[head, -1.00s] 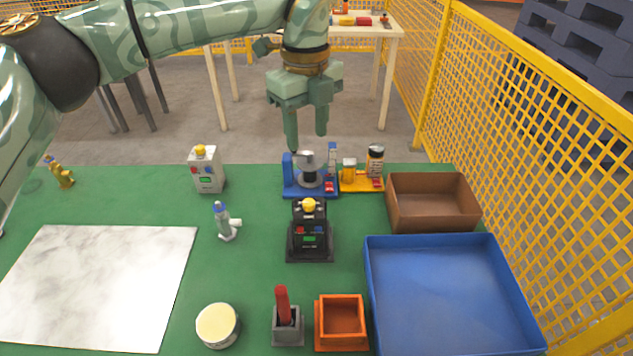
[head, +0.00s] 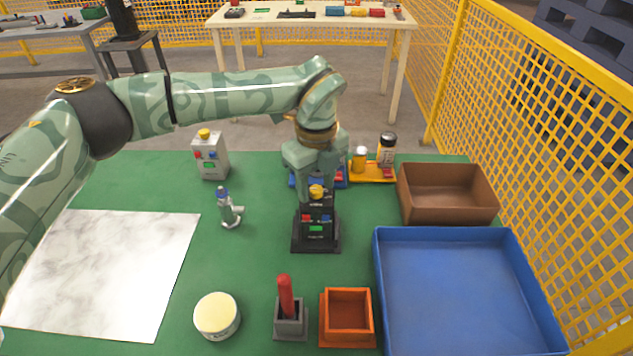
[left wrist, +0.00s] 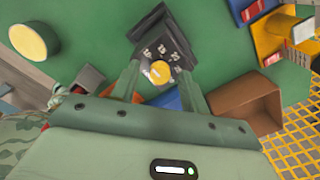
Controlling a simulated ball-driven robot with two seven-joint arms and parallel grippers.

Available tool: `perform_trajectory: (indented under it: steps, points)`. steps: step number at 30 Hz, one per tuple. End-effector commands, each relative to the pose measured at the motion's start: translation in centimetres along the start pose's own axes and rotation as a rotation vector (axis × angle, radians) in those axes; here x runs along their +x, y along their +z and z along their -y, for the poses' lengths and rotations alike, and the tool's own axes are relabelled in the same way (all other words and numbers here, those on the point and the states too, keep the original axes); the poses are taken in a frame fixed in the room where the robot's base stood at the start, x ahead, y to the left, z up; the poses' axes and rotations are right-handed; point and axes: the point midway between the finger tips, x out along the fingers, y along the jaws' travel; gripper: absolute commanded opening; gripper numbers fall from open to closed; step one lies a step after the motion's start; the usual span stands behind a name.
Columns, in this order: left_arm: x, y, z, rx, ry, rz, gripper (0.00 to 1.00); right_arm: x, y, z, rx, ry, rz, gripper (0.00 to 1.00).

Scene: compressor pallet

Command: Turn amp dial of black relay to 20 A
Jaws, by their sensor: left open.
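The black relay (head: 317,230) stands upright on the green table, with a yellow dial (head: 316,190) on top and small red, blue and green parts on its front. My left gripper (head: 315,182) is directly above the relay, pointing down. In the left wrist view the dial (left wrist: 160,72) lies between the two open fingers of the left gripper (left wrist: 159,80). I cannot tell whether either finger touches it. White marks show on the relay's black top (left wrist: 160,50) around the dial, but they are too small to read. My right gripper is out of view.
A grey relay (head: 210,160) with a yellow knob stands back left, a small figure-like fitting (head: 229,210) left of the black relay. A blue fixture (head: 298,180) is partly hidden behind my gripper. Brown box (head: 447,205), blue tray (head: 460,236) and orange box (head: 347,335) lie right and front.

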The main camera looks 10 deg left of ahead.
Motion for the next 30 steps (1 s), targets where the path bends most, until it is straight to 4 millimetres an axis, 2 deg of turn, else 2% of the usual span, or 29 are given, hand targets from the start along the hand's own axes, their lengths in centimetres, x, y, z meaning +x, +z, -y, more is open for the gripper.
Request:
perform_trajectory:
  steps: [4,5,9,20,30]
  points:
    - [-0.1,0.0,0.0,0.0,0.0,0.0,0.45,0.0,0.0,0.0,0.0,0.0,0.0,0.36]
    - [-0.1,0.0,0.0,0.0,0.0,0.0,0.39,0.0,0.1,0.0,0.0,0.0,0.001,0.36]
    - [-0.1,0.0,0.0,0.0,0.0,0.0,0.0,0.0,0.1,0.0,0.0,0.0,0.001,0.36]
    - [-0.2,0.0,0.0,0.035,-0.001,0.001,0.0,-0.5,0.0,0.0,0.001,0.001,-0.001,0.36]
    - [-0.6,-0.1,0.0,0.25,-0.001,0.002,0.0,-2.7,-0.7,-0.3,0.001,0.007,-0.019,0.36]
